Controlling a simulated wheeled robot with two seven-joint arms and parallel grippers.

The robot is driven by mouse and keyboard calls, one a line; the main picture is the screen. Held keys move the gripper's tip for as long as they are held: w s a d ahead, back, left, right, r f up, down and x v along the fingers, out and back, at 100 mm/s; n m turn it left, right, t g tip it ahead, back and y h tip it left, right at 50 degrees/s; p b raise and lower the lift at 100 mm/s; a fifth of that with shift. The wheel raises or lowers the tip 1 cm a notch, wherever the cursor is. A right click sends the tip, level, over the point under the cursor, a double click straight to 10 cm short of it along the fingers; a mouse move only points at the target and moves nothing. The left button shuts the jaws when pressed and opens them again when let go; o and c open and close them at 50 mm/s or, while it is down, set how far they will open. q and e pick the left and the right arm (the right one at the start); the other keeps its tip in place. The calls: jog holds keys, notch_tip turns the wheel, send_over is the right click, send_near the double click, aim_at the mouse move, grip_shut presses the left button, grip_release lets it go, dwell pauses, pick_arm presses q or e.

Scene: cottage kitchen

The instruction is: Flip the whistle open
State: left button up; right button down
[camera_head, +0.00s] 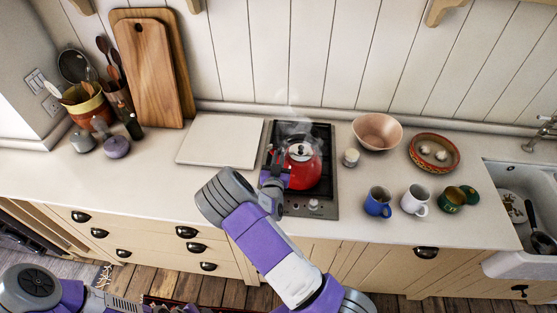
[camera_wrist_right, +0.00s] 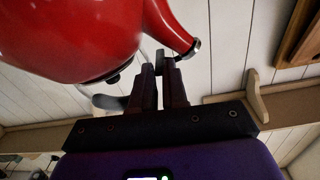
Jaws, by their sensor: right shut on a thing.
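The red kettle (camera_head: 303,164) stands on the dark hob, with steam rising above it. Its red body (camera_wrist_right: 75,35) and spout (camera_wrist_right: 168,25) fill the upper left of the right wrist view, which is turned over. The whistle (camera_wrist_right: 194,49) is at the spout's tip, small and partly hidden by the fingers. My right gripper (camera_head: 273,182) is at the kettle's left side. In the wrist view its fingers (camera_wrist_right: 161,70) are close together at the spout tip, shut on the whistle. My left arm is low at the left; its gripper end is too unclear to read.
A pale board (camera_head: 220,140) lies left of the hob (camera_head: 322,205). Right of it are a small white jar (camera_head: 350,157), a pink bowl (camera_head: 377,131), a patterned dish (camera_head: 434,166), and blue (camera_head: 378,203), white (camera_head: 415,200) and green (camera_head: 452,199) mugs. The left counter front is clear.

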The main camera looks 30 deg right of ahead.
jog(key=shift+w+a+f+m+b, duration=0.2)
jog(key=shift+f+m+b, duration=0.15)
jog(key=shift+m+b, duration=2.55)
jog(key=shift+w+a+f+m+b, duration=0.3)
jog(key=shift+m+b, duration=1.25)
jog(key=shift+b, duration=2.7)
jog(key=shift+a+f+m+b, duration=0.1)
jog(key=shift+f+m+b, duration=0.3)
jog(key=shift+m+b, duration=2.5)
jog(key=shift+n+b, duration=0.65)
jog(key=c, duration=1.1)
grip_release()
jog(key=shift+c, duration=0.2)
jog(key=v, duration=0.7)
jog(key=shift+s+a, duration=0.2)
jog(key=shift+s, duration=0.05)
